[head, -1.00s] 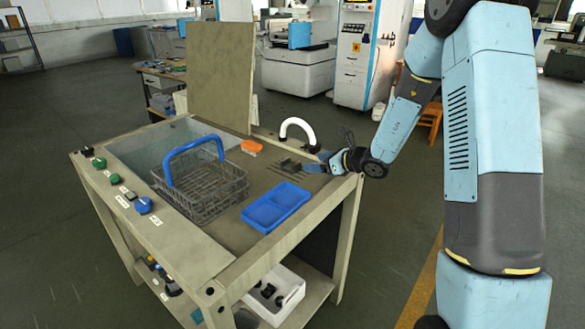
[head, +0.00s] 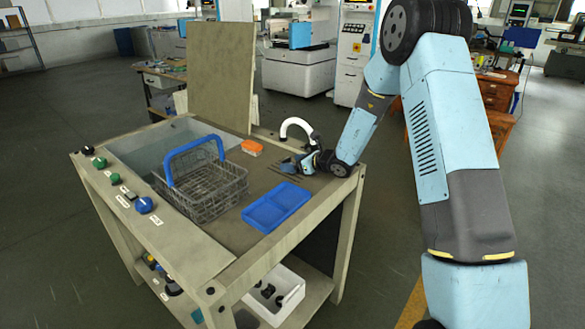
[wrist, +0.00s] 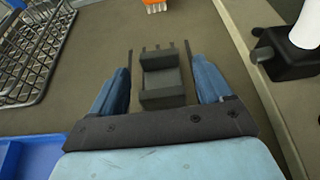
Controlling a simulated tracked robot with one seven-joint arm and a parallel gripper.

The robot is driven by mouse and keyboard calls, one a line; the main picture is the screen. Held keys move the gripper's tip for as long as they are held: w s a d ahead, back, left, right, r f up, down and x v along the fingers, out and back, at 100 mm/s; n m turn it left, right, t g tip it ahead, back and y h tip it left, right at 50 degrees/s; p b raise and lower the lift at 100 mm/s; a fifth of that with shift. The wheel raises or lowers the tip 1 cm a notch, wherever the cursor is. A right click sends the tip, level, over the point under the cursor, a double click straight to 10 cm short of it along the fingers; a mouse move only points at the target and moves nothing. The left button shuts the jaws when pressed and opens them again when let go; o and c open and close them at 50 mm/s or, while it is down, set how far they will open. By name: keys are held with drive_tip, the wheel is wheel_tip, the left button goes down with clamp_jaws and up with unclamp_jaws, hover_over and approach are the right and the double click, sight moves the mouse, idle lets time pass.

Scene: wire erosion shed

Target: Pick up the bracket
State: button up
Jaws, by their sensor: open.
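The bracket (wrist: 161,78) is a dark grey block-like part lying on the bench top in the wrist view. It sits between the two fingers of my gripper (wrist: 161,68), with a gap visible on each side. My gripper is open. In the head view my gripper (head: 284,168) is low over the right part of the bench, and it hides most of the bracket there.
A wire basket (head: 205,188) with a blue handle stands left of my gripper. A blue divided tray (head: 276,207) lies in front. An orange brush (head: 252,147) lies behind. A white curved spout (wrist: 306,28) on a dark base rises at the right. A bench edge (wrist: 262,85) runs close by.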

drive_tip(key=shift+x, duration=1.1)
drive_tip(key=shift+c, duration=0.4)
clamp_jaws()
drive_tip(key=shift+r, duration=0.1)
